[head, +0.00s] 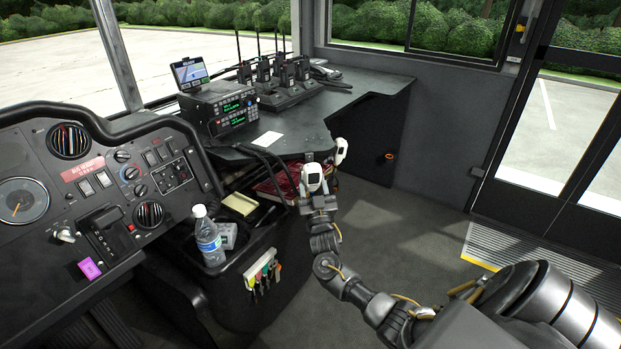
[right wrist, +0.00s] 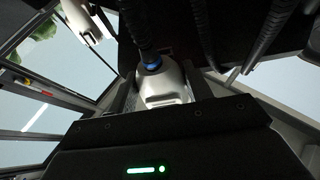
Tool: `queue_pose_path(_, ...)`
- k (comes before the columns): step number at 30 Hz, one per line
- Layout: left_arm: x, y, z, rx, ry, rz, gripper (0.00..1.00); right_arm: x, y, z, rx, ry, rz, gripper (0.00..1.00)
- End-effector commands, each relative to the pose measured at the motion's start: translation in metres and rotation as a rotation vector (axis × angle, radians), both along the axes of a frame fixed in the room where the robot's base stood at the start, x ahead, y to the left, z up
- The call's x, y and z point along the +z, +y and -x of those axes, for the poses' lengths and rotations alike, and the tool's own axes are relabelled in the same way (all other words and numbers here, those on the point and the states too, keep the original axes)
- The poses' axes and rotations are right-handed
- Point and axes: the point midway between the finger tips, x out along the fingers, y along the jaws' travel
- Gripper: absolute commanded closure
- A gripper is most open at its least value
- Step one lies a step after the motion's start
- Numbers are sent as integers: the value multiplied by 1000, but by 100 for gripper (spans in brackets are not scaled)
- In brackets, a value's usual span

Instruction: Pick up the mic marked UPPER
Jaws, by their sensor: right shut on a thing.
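My right gripper (head: 325,164) is at the near edge of the radio desk, partly seen from behind, with pale parts showing. In the right wrist view its dark fingers (right wrist: 163,90) are shut on a grey mic (right wrist: 165,88) with a blue collar, the fingers on either side of it. A black coiled cord (right wrist: 138,25) rises from the collar. No UPPER marking can be read on the held mic. In the head view the mic cannot be told apart from the gripper. My left gripper is not in view.
The radio (head: 226,108) and several handheld radios in a charger (head: 285,95) stand on the black desk (head: 372,85). More coiled cords (right wrist: 270,35) hang near the gripper. A water bottle (head: 208,237) stands on the console at left. The floor (head: 410,225) at right is clear.

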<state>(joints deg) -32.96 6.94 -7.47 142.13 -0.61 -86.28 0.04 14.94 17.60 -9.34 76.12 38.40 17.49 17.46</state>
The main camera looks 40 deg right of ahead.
Motion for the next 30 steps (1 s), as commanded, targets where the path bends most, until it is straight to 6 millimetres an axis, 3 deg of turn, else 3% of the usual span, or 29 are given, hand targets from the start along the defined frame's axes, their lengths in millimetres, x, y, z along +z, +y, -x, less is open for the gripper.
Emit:
queue_pose_path(18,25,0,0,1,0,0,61,31,-1,-1,0,-5,0,69)
queue_pose_path(30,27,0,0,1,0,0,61,31,0,0,0,-3,0,69)
